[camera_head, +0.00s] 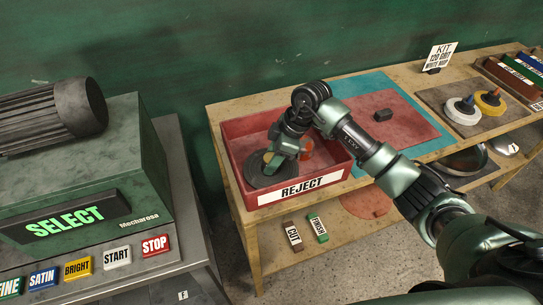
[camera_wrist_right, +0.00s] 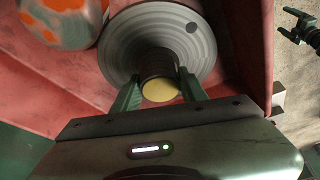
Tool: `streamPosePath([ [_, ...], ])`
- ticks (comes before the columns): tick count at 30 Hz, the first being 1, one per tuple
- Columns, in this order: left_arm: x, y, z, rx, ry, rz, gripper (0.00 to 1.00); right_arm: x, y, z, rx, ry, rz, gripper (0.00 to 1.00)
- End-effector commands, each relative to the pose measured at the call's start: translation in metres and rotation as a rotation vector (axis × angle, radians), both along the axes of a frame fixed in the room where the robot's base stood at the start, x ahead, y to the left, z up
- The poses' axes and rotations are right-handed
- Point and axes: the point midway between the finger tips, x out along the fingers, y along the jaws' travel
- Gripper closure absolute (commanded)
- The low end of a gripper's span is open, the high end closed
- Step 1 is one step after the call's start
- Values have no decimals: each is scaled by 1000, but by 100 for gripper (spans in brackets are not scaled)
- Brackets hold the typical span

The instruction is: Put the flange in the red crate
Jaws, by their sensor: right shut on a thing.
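The red crate (camera_head: 240,185) with a white REJECT label stands on the wooden bench. My right gripper (camera_head: 274,163) reaches down into it and is shut on the flange (camera_head: 258,178), a grey ribbed disc with a hub. In the right wrist view the fingers (camera_wrist_right: 158,90) grip the dark hub of the flange (camera_wrist_right: 198,55), and the hub's yellowish end faces the camera. The flange is inside the crate walls; whether it touches the floor I cannot tell. My left gripper is not clearly seen in the head view.
An orange-and-grey round part (camera_wrist_right: 65,18) lies in the crate close beside the flange. A machine with a SELECT panel (camera_head: 65,220) stands at left.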

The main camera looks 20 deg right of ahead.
Motion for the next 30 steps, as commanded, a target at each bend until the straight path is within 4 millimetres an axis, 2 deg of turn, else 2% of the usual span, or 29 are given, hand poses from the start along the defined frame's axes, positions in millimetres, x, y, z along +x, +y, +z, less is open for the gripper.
streamPosePath([
  [1,0,0,0,0,0,0,18,2,1,3,4,-8,0,100],
  [2,0,0,0,1,0,0,18,0,0,-1,0,0,0,52],
  [3,0,1,0,1,0,0,18,0,0,-1,0,0,0,41],
  [4,0,1,0,1,0,0,18,0,0,-1,0,0,0,36],
  [13,0,1,0,1,0,0,18,0,0,0,0,0,0,36],
  [17,0,1,-2,1,-1,0,18,0,-4,8,0,-3,-1,36],
  [30,1,1,-16,1,-2,0,18,-12,-35,87,-3,-4,-2,36],
])
